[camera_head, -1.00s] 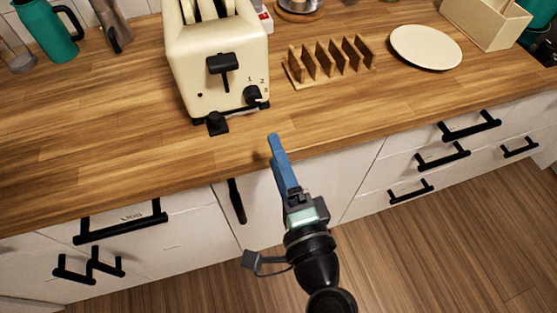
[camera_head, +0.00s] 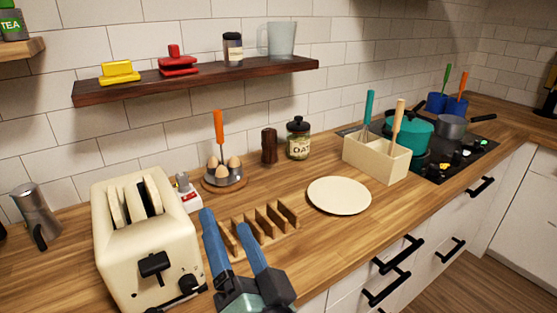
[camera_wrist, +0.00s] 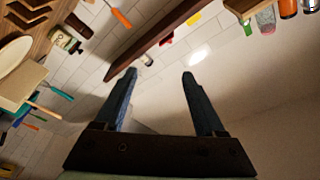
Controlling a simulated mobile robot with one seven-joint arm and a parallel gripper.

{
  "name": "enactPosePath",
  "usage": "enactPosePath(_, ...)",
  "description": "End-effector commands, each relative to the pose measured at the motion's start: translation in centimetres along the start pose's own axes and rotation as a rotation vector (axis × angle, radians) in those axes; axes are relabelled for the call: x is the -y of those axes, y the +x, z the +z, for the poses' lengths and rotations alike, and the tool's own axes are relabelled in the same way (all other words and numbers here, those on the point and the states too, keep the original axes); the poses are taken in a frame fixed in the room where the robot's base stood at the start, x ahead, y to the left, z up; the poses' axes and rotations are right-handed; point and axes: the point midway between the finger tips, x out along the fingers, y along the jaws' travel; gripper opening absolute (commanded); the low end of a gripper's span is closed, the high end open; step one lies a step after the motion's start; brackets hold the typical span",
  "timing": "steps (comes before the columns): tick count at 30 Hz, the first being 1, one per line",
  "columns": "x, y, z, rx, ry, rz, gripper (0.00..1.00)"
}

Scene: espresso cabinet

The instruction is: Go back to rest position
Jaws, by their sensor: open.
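My gripper (camera_head: 232,239) has blue fingers and shows at the bottom centre of the head view, in front of the wooden toast rack (camera_head: 262,226) and right of the cream toaster (camera_head: 146,238). Its fingers are spread apart with nothing between them. In the wrist view my gripper (camera_wrist: 160,74) is also open and empty, pointing towards the tiled wall (camera_wrist: 120,30) and the underside of the dark shelf (camera_wrist: 150,35). Bread slices stand in the toaster slots.
A cream plate (camera_head: 339,195), a utensil box (camera_head: 376,159) and a hob with a teal pot (camera_head: 408,133) stand along the counter to the right. An egg holder (camera_head: 224,180) and an oats jar (camera_head: 298,139) stand behind. The wall shelf (camera_head: 200,78) holds several items.

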Motion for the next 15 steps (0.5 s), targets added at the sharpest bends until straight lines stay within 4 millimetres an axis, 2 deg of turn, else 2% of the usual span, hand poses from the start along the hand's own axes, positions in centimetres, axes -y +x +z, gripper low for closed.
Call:
enactPosePath(1,3.1,0.9,-3.9,-0.065,-0.12,-0.016,0.72)
enactPosePath(5,9.3,1.6,-11.7,-0.245,-0.409,-0.015,0.72)
enactPosePath(6,11.3,1.4,-14.0,-0.304,-0.49,-0.01,0.72)
enactPosePath(9,16.0,0.3,-19.3,-0.456,-0.667,0.013,0.72)
enactPosePath(12,20.0,-1.3,-23.4,-0.591,-0.802,0.044,0.72)
enactPosePath(15,22.8,-2.9,-26.1,-0.693,-0.891,0.074,0.72)
